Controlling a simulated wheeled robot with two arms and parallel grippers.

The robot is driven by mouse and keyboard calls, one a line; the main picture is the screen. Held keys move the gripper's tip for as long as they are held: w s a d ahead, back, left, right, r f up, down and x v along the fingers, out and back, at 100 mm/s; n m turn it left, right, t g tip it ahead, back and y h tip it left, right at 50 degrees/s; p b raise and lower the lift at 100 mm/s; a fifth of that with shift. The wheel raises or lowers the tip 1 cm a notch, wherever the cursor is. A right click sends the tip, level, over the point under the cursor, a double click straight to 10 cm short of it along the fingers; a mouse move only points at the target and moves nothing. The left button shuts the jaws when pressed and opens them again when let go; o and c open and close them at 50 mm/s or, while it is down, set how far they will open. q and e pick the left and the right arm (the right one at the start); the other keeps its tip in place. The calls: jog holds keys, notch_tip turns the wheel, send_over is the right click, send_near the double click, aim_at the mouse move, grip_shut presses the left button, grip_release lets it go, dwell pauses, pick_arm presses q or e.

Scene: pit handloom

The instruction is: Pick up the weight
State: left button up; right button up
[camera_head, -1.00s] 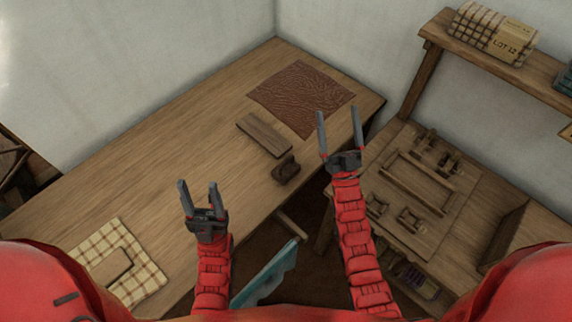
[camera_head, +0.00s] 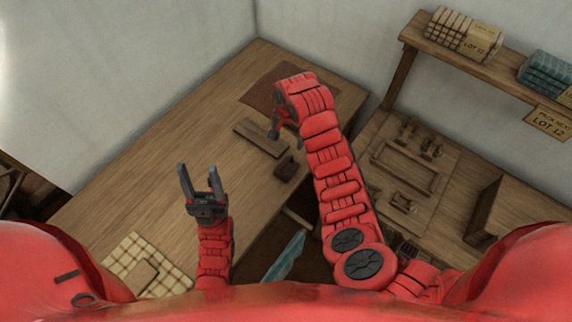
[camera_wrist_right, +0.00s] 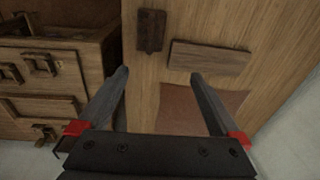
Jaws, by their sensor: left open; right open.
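A small dark brown block with a raised part (camera_head: 286,168), which looks like the weight, sits near the table's right edge. In the right wrist view it (camera_wrist_right: 151,31) is beyond the fingertips, towards the top. My right gripper (camera_wrist_right: 160,76) is open and empty, pointing down over the table. In the head view its fingers (camera_head: 275,128) are partly hidden by my wrist, beside a flat wooden bar (camera_head: 262,138). The bar also shows in the wrist view (camera_wrist_right: 209,58), just past the fingers. My left gripper (camera_head: 198,168) is open and empty over the table, left of the block.
A brown patterned sheet (camera_head: 262,88) lies at the table's far end, partly behind my right arm. A checked cloth (camera_head: 124,252) is at the near left. A side bench with wooden fittings (camera_head: 408,168) and a shelf with wrapped bundles (camera_head: 465,35) stand right. The table's middle is clear.

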aim_at(287, 162)
jog(key=shift+g, duration=0.6)
jog(key=f+b, duration=0.2)
jog(key=f, duration=0.1)
jog(key=s+f+b, duration=0.1)
jog(key=f+b, duration=0.2)
jog(key=s+f+b, duration=0.1)
jog(key=f+b, duration=0.2)
jog(key=shift+s+f, duration=0.1)
jog(key=shift+f, duration=0.05)
jog(key=shift+f+b, duration=0.3)
jog(key=shift+f, duration=0.5)
jog(key=shift+f+p, duration=0.7)
jog(key=shift+p, duration=0.2)
notch_tip(287, 162, down, 3)
jog(key=shift+a+r+p, duration=0.15)
jog(key=shift+r+p, duration=0.05)
jog(key=shift+p, duration=0.3)
jog(key=shift+f, duration=0.55)
grip_shut()
